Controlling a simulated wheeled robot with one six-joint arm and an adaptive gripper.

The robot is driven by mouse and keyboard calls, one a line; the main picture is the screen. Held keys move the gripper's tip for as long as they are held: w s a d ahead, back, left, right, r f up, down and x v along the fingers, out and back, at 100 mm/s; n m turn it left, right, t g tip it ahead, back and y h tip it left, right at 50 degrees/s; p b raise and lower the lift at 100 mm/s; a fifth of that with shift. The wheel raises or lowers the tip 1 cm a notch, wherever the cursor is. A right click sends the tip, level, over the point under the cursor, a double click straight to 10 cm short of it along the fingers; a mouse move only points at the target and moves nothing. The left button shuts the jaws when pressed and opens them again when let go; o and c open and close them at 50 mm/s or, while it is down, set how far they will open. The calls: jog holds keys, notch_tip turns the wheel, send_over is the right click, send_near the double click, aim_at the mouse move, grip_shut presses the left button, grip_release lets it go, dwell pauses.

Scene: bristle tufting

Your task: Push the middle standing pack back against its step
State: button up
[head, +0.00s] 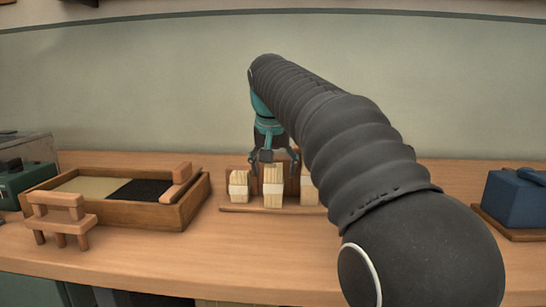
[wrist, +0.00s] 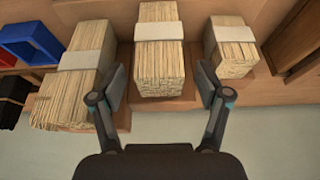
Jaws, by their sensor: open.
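Three pale bristle packs with white bands stand in a row on a low wooden rack. The middle pack (head: 273,188) is taller than the left one (head: 239,186); the right one (head: 308,188) is partly hidden by my arm. My gripper (head: 273,161) is open above and around the top of the middle pack. In the wrist view, the open fingers (wrist: 162,84) lie to either side of the middle pack (wrist: 160,50), with nothing gripped. Wooden steps (wrist: 162,103) show beside the packs there. I cannot tell whether the middle pack touches its step.
The wooden rack (head: 256,209) has a low front lip. Left of it are a wooden tray (head: 137,215) with tan and black sections and a small wooden stand (head: 60,212). A blue box (head: 516,199) sits at the far right. The front tabletop is clear.

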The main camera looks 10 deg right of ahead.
jog(key=shift+x, duration=1.25)
jog(key=c, duration=1.3)
